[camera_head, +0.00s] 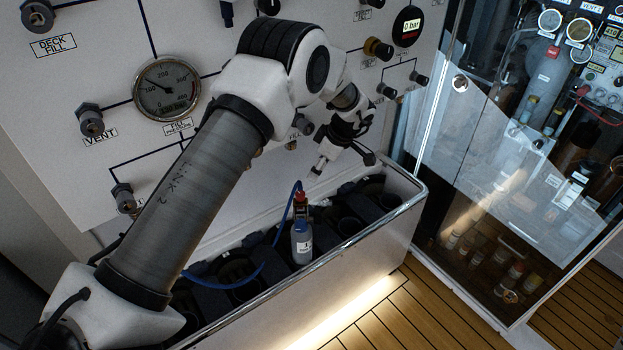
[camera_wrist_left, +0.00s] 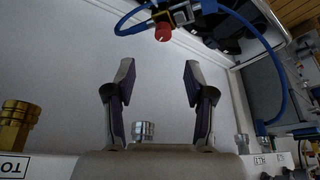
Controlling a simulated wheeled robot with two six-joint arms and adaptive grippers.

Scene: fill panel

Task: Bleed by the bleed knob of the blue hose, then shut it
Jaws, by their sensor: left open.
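The blue hose (camera_head: 264,262) curves up from the trough to a fitting on top of a grey bottle (camera_head: 301,246) standing in the trough. A small red knob (camera_head: 300,197) sits at that fitting. In the left wrist view the red knob (camera_wrist_left: 163,32) shows beyond the fingertips, with the blue hose (camera_wrist_left: 268,42) looping to the right. My left gripper (camera_head: 319,168) is open and empty, above and slightly right of the knob, apart from it. Its two fingers (camera_wrist_left: 158,70) also show spread in the left wrist view. My right gripper is out of view.
A white panel with a pressure gauge (camera_head: 166,88), fittings and knobs stands behind my arm. The trough's metal rim (camera_head: 392,212) runs in front. A glass-fronted cabinet (camera_head: 490,150) stands at right. A brass fitting (camera_wrist_left: 18,122) and silver fitting (camera_wrist_left: 143,131) are near the gripper.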

